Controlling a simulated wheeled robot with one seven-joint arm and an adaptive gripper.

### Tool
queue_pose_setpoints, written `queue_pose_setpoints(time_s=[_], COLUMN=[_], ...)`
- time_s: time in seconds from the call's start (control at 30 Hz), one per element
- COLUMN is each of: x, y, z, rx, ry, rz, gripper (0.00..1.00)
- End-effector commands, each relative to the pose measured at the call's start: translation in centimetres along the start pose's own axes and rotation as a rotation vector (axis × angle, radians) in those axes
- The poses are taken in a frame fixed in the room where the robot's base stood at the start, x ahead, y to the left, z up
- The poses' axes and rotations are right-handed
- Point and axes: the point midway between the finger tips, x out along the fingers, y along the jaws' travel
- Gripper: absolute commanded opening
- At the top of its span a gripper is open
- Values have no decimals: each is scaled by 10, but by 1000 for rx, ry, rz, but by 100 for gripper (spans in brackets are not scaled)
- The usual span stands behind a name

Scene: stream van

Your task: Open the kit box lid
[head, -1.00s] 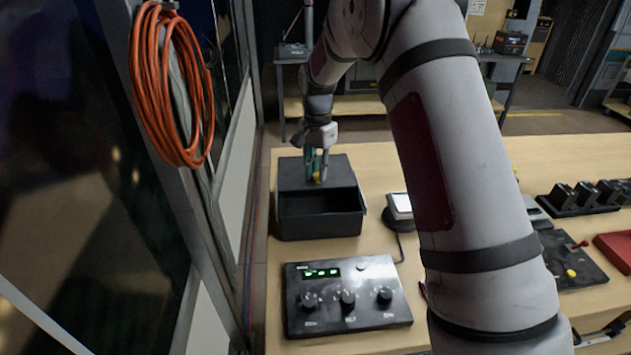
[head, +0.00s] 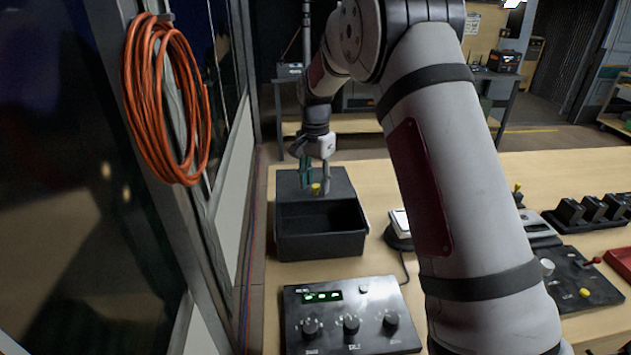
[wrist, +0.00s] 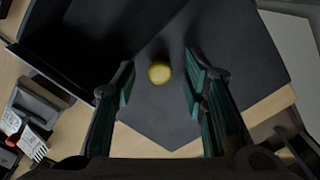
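The kit box (head: 320,246) is a dark open-topped bin on the wooden table, with its front part uncovered and its inside dark. Its dark flat lid (head: 290,182) lies level at the back of the box, with a small yellow knob (head: 316,189) on it. The lid (wrist: 172,118) and the yellow knob (wrist: 159,73) also show in the wrist view. My gripper (wrist: 158,80) is open, its green-padded fingers on either side of the knob with a gap on both sides. In the head view my gripper (head: 316,183) points down over the lid.
A control panel (head: 350,318) with knobs and a green display stands in front of the box. A small white-topped device (head: 400,224) sits to its right. A glass wall with an orange cable coil (head: 165,100) runs along the left. The table behind the devices is clear.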

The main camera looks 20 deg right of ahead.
Motion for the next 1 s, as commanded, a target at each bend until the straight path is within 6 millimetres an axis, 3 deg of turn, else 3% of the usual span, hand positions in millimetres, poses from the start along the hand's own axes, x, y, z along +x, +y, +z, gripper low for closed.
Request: queue_pose_setpoints(time_s=[0.27, 0.7, 1.0], x=[-18, -100, -120], y=[-1, -1, 0], z=[0, 0, 0], rx=[0, 0, 0], ry=[2, 1, 0], rz=[-2, -2, 0], gripper=[39, 39, 39])
